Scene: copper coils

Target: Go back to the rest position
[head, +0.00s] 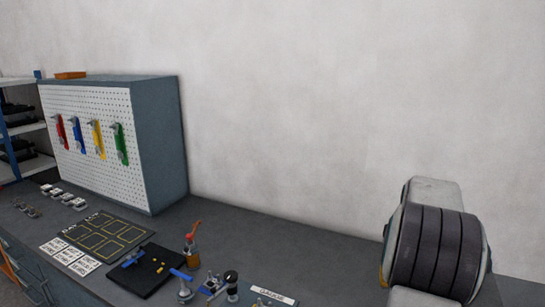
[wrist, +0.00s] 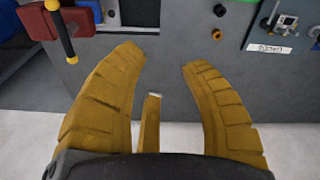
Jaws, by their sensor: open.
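My gripper (wrist: 164,58) shows in the wrist view as two thick yellow ribbed fingers, spread apart, with a wide gap between their tips. Nothing is held at the tips. A thin yellow piece with a pale tip (wrist: 150,122) stands between the fingers lower down; I cannot tell whether it is part of my gripper. The fingers point toward the grey bench (wrist: 165,75), over its front side. In the head view my gripper is out of sight; a dark ribbed part of my arm fills the lower right.
The head view shows a pegboard (head: 95,135) with coloured tools, a yellow-lined mat (head: 105,235) and a black tray (head: 145,272). The wrist view shows a red block (wrist: 60,20) with a black-and-yellow handle, a small copper-coloured piece (wrist: 216,34) and a white label (wrist: 268,48).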

